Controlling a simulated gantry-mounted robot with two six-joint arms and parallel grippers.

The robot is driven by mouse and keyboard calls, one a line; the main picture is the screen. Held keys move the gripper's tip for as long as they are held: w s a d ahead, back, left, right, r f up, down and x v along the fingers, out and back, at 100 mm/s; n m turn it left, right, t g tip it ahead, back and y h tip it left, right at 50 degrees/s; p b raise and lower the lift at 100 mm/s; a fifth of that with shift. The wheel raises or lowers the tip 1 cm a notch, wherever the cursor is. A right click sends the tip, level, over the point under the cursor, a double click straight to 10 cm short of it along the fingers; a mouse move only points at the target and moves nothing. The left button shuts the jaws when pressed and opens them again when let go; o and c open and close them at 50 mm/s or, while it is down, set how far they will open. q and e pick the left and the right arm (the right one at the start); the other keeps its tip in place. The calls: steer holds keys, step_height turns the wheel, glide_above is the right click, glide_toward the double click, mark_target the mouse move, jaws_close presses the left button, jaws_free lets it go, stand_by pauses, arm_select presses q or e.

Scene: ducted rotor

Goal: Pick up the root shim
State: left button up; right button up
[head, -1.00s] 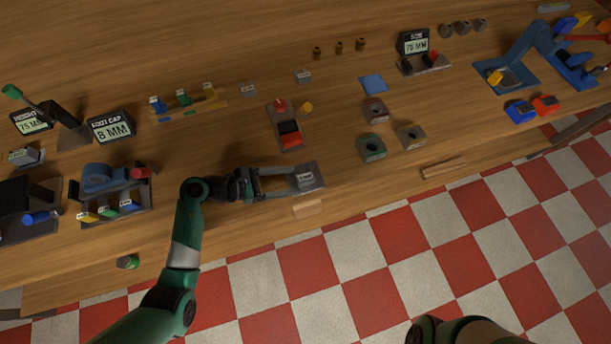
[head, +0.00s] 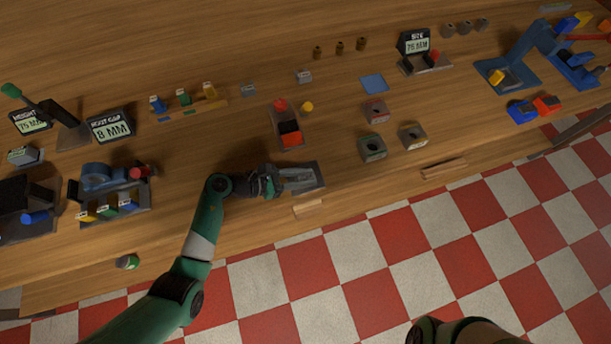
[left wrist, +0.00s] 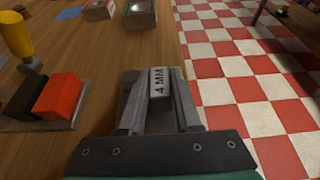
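A small grey block marked "4 MM" (left wrist: 158,82), which I take to be the root shim, stands on a dark grey plate (left wrist: 130,82) in the left wrist view. My left gripper (left wrist: 160,100) has one finger on each side of the block, very close to it. The fingers look open, with narrow gaps beside the block; contact is not clear. In the head view my left gripper (head: 300,179) is over the plate (head: 318,171) near the front edge of the bench, and the block is hard to make out between the fingers. My right gripper is not in view.
A red and black block fixture (head: 289,134) stands behind the plate and a green-grey holed block (head: 372,148) to its right. A light wooden strip (head: 308,209) lies in front, by the bench edge. Bare wood (head: 230,135) lies to the left.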

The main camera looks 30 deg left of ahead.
mark_target(304, 179)
arm_select(q)
jaws_close()
steer(key=shift+r, duration=0.45)
steer(key=r, duration=0.1)
steer(key=r+p, duration=0.1)
steer(key=r, duration=0.1)
steer(key=shift+s+d+r, duration=0.1)
steer(key=shift+s, duration=0.1)
steer(key=s+d+r+p, duration=0.1)
steer(key=s+d+r, duration=0.1)
steer(key=s+r, duration=0.2)
steer(key=s+d+r+p, duration=0.2)
steer(key=s+r, duration=0.3)
steer(key=s, duration=0.3)
steer(key=shift+s+d, duration=0.35)
